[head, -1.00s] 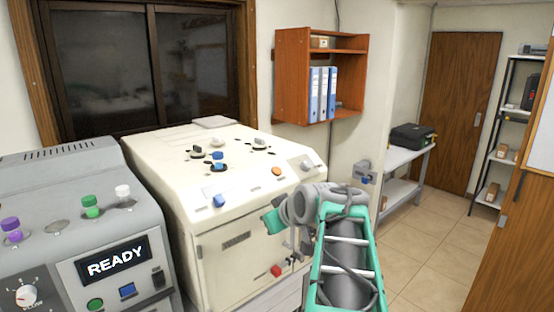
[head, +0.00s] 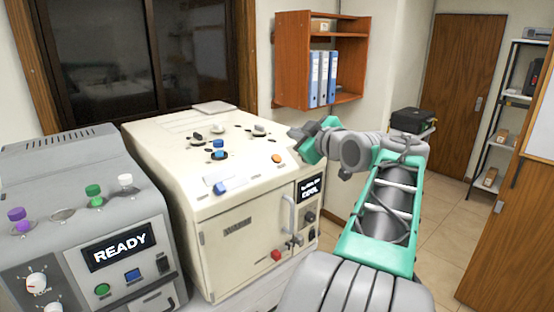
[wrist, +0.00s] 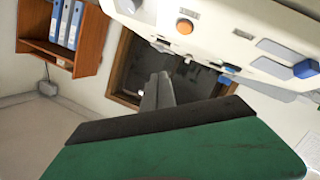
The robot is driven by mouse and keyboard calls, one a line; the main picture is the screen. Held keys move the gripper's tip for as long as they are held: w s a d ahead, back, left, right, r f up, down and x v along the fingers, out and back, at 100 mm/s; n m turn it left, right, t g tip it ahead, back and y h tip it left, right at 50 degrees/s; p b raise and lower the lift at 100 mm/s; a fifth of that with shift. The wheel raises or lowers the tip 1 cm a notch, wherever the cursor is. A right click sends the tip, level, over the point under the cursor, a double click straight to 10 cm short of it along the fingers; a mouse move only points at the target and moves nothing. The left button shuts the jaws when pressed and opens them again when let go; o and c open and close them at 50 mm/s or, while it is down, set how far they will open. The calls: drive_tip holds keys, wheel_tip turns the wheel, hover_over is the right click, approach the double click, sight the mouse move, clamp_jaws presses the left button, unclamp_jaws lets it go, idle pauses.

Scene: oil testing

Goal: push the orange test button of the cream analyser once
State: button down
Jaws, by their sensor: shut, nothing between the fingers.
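The cream analyser (head: 215,200) stands in the middle of the head view. Its orange button (head: 277,158) is on the sloped top, near the right end, and is uncovered. The button also shows near the top of the wrist view (wrist: 184,26). My gripper (head: 293,133) is up beside the analyser's right end, a little right of and above the button in the picture, apart from it. In the wrist view its grey fingers (wrist: 157,92) are together with nothing between them, below the button in the picture. The green gripper body fills the bottom there.
A blue rocker (head: 220,188) and several knobs share the analyser's top. A door handle (head: 289,214), a red knob (head: 276,255) and a small display (head: 310,188) are on its front. A grey machine (head: 100,215) reading READY stands left. A wooden shelf (head: 292,60) hangs behind my gripper.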

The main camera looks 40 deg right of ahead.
sight(277, 158)
drive_tip(key=shift+w+f+b, duration=0.55)
drive_tip(key=shift+w+f, duration=0.2)
drive_tip(key=shift+f, duration=0.3)
drive_tip(key=shift+w+f+b, duration=0.5)
drive_tip(key=shift+w+f, duration=0.2)
drive_tip(key=shift+f, duration=0.35)
drive_tip(key=shift+w+f+b, duration=0.55)
drive_tip(key=shift+w+f, duration=0.2)
drive_tip(key=shift+f, duration=0.3)
drive_tip(key=shift+f, duration=0.15)
drive_tip(key=shift+w+f+b, duration=0.2)
drive_tip(key=shift+f+b, duration=0.05)
drive_tip(key=shift+b, duration=0.45)
drive_tip(key=shift+w+f+b, duration=0.25)
drive_tip(key=shift+f+b, duration=0.1)
drive_tip(key=shift+b, duration=0.1)
drive_tip(key=shift+s+r, duration=0.45)
drive_tip(key=shift+r, duration=0.25)
